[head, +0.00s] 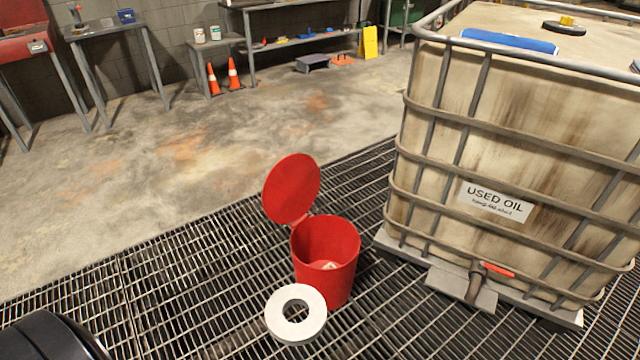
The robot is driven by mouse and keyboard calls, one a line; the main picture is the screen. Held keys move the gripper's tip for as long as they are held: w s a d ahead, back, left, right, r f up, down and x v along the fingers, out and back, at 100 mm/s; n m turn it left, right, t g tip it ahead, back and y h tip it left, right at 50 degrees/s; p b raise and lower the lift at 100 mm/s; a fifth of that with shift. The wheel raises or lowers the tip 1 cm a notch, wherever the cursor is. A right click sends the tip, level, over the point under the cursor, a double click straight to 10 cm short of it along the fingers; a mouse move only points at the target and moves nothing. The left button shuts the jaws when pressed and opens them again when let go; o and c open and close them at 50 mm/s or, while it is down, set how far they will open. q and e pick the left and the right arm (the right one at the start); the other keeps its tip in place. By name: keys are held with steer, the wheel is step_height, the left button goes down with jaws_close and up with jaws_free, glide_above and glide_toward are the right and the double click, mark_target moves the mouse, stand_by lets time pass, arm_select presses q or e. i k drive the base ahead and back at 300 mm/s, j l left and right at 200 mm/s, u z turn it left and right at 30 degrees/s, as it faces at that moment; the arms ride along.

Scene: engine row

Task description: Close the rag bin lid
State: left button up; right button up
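The rag bin (340,282) is a red round bucket standing on a metal floor grating in the middle of the head view. Its round red lid (291,188) stands open, tilted up and back on the bin's left rear side, joined near the rim. A small pale item (329,265) lies inside the bin. Neither of my grippers is in view.
A white ring-shaped roll (271,312) is close in front of the bin. A caged used oil tank (440,190) stands to its right. The grating (190,265) left of the bin is clear. Benches and two orange cones (233,75) are along the back wall.

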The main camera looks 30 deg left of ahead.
mark_target(291, 187)
steer(key=j+z, duration=0.35)
steer(key=j, duration=0.35)
steer(key=j+z, duration=0.35)
steer(key=j, duration=1)
steer(key=k+j+z, duration=0.1)
steer(key=j, duration=1.2)
steer(key=k+j+z, duration=0.1)
steer(key=j, duration=0.55)
steer(key=k+j, duration=0.1)
steer(key=j, duration=0.5)
